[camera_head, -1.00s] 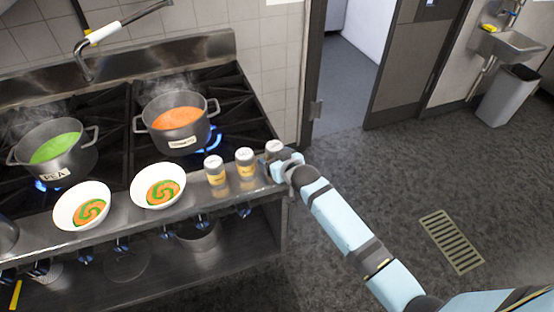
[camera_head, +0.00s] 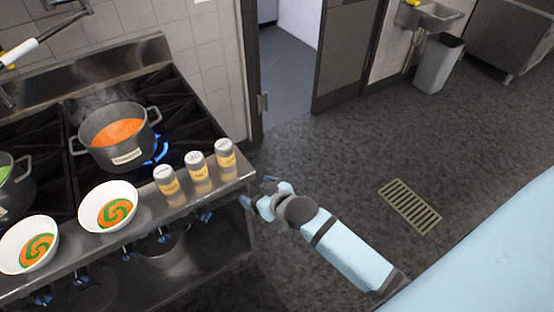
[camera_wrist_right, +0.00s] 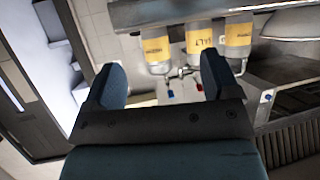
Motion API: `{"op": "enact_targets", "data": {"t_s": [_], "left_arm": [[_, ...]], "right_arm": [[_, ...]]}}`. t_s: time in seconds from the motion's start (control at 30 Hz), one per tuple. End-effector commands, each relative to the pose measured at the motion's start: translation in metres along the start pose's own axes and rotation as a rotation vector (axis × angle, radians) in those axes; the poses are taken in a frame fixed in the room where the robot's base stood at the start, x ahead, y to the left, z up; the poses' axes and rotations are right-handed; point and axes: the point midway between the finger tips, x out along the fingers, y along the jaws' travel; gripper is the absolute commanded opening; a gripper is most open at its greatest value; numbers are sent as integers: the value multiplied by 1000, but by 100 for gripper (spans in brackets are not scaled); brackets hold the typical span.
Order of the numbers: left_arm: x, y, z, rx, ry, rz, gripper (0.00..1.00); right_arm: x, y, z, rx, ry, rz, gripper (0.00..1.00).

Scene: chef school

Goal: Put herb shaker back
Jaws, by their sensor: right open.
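Three shakers with pale lids and yellow labels stand upright in a row on the stove's front ledge (camera_head: 140,232): a left one (camera_head: 166,181), a middle one (camera_head: 198,175) and a right one (camera_head: 226,161). I cannot read clearly which is the herb shaker. My right gripper (camera_head: 258,191) is open and empty, just off the ledge's right end, apart from the right shaker. In the right wrist view, the shakers (camera_wrist_right: 157,49) show beyond my spread fingers (camera_wrist_right: 163,82). My left gripper is out of view.
Two white bowls of orange and green soup (camera_head: 108,222) (camera_head: 28,258) stand left of the shakers. A steaming pot of orange soup (camera_head: 115,133) sits over a blue flame behind them. The floor (camera_head: 320,170) right of the stove is clear around a drain grate (camera_head: 410,205).

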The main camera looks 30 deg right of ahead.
Motion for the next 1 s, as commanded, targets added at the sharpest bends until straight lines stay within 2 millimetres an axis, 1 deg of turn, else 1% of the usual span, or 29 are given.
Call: {"op": "enact_targets", "data": {"t_s": [0.03, 0.1, 0.2, 0.3, 0.33, 0.4, 0.47, 0.7, 0.77, 0.9, 1.0], "left_arm": [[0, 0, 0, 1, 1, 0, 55], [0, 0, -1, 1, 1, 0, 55], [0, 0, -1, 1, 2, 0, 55], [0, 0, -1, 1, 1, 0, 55], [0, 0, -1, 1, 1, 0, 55], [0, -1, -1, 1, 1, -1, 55], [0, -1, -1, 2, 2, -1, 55], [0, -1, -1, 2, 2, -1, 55], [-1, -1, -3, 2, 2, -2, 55], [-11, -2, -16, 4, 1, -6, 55], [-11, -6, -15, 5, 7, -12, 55]], "right_arm": [[-17, -10, 33, 3, -33, -7, 82], [-39, -23, 69, 1, -63, -16, 82], [-71, -39, 110, 1, -97, -26, 82], [-97, -52, 137, -1, -122, -33, 82], [-102, -54, 143, -1, -127, -35, 82], [-112, -58, 151, -2, -134, -37, 82], [-116, -60, 155, -2, -138, -39, 82], [-116, -60, 156, -3, -137, -39, 82], [-118, -60, 154, -3, -138, -38, 82], [-125, -58, 139, -3, -137, -32, 82], [-124, -57, 141, -4, -136, -30, 82]]}}
